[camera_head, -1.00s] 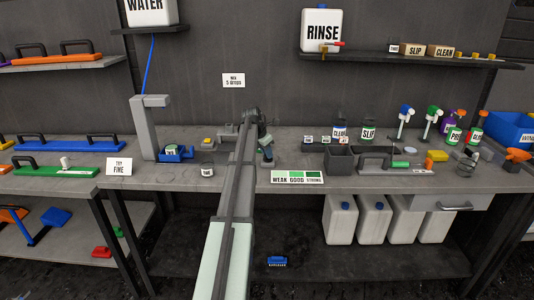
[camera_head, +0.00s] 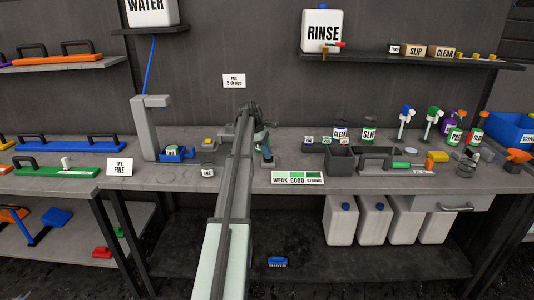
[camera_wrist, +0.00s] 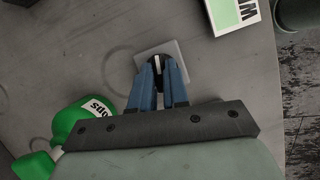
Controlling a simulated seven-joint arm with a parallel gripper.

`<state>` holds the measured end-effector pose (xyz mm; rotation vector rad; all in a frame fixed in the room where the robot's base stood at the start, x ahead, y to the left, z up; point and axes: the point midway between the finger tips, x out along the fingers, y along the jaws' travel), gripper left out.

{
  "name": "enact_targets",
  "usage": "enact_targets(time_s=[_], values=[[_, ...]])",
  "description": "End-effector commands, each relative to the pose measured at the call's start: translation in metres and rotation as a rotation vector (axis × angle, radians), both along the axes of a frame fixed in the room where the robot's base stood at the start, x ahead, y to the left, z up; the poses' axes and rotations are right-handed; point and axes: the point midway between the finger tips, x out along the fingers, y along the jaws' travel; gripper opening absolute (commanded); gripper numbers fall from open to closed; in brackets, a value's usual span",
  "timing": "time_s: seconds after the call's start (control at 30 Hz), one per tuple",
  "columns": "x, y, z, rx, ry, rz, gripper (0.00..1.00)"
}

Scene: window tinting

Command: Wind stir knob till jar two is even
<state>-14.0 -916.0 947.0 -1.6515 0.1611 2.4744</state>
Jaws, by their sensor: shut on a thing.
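In the wrist view my gripper (camera_wrist: 158,72) has its blue fingers closed on a small round black knob (camera_wrist: 156,60) with a white mark. The knob sits on a light square plate (camera_wrist: 176,49) on the grey bench. In the head view my arm covers the middle of the bench, and the knob cannot be made out there. I cannot pick out jar two in either view, so its evenness cannot be told.
A green bottle (camera_wrist: 75,122) is close to my gripper in the wrist view. A WEAK GOOD STRONG card (camera_head: 298,177) is at the bench's front edge. Grey bins (camera_head: 339,160) and a blue holder (camera_head: 177,154) stand to either side of my arm.

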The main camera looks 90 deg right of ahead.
Motion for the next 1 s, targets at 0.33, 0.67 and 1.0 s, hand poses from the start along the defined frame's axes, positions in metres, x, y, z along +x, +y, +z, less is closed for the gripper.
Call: enact_targets(time_s=[0.33, 0.67, 1.0], values=[[-0.0008, -0.0038, 0.0001, 0.002, -0.002, -0.326, 0.00], [-0.0018, -0.0044, 0.0002, 0.000, -0.002, -0.584, 0.00], [-0.0019, -0.0043, 0.0000, -0.001, -0.003, -0.724, 0.00]])
